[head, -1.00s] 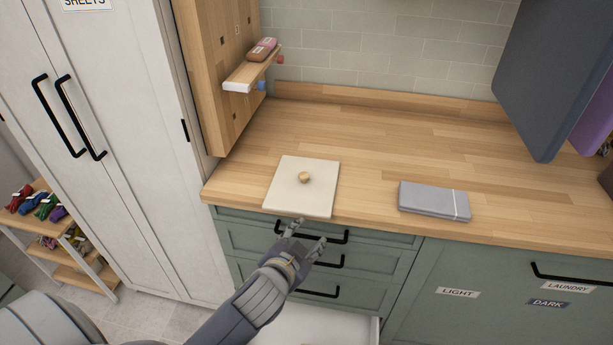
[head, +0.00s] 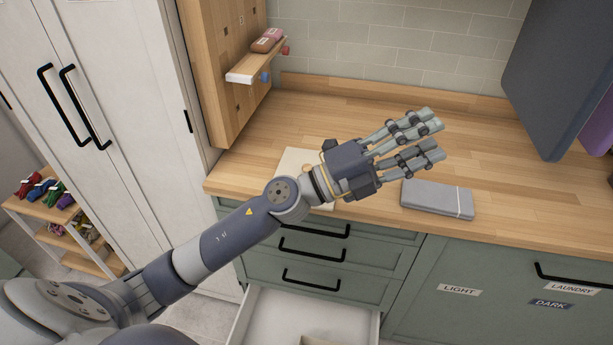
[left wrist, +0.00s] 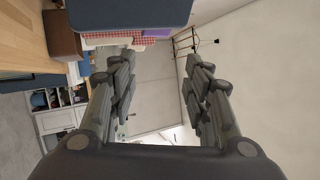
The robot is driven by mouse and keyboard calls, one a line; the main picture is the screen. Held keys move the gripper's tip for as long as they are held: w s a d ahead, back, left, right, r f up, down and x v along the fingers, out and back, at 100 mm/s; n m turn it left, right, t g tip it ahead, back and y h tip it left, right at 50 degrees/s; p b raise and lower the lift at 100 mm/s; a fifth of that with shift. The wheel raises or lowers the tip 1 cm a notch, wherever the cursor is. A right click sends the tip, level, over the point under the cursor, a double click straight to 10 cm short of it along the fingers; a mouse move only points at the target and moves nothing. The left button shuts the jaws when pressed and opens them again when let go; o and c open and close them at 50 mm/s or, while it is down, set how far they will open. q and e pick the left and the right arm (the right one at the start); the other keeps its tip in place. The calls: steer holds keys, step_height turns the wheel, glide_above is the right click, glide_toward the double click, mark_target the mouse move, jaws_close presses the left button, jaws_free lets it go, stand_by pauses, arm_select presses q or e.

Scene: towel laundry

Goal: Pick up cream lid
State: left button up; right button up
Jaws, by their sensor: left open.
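The cream lid (head: 293,160) is a flat square board lying on the wooden counter near its front edge. Most of it, including its round wooden knob, is hidden behind my left arm and wrist in the head view. My left gripper (head: 440,134) is open and empty, raised over the counter to the right of the lid, with its fingers pointing right. In the left wrist view the open fingers (left wrist: 160,85) have nothing between them. My right gripper is not in view.
A folded grey cloth (head: 437,199) lies on the wooden counter (head: 330,110) right of the lid. An open white drawer (head: 262,318) is below. A small shelf (head: 250,70) holds rolled items. Dark and purple panels hang at the upper right.

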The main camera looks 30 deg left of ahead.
arm_select(q)
steer(key=s+d+f+m+g, duration=0.1)
steer(key=d+f+m+g, duration=0.15)
steer(key=m+g, duration=0.4)
steer(key=m+g+y, duration=0.3)
steer(key=y, duration=1.4)
glide_toward(306, 168)
steer(key=w+f, duration=0.1)
steer(key=w+f+p, duration=0.1)
steer(key=shift+a+f, duration=0.2)
steer(key=shift+f, duration=0.2)
steer(key=x, duration=0.1)
steer(key=p+x, duration=0.1)
steer(key=x, duration=0.1)
steer(key=p+x, duration=0.1)
steer(key=x, duration=0.1)
steer(key=shift+s+d, duration=0.3)
steer(key=shift+d, duration=0.05)
steer(key=shift+w+f, duration=0.15)
steer(key=shift+f, duration=0.2)
jaws_close()
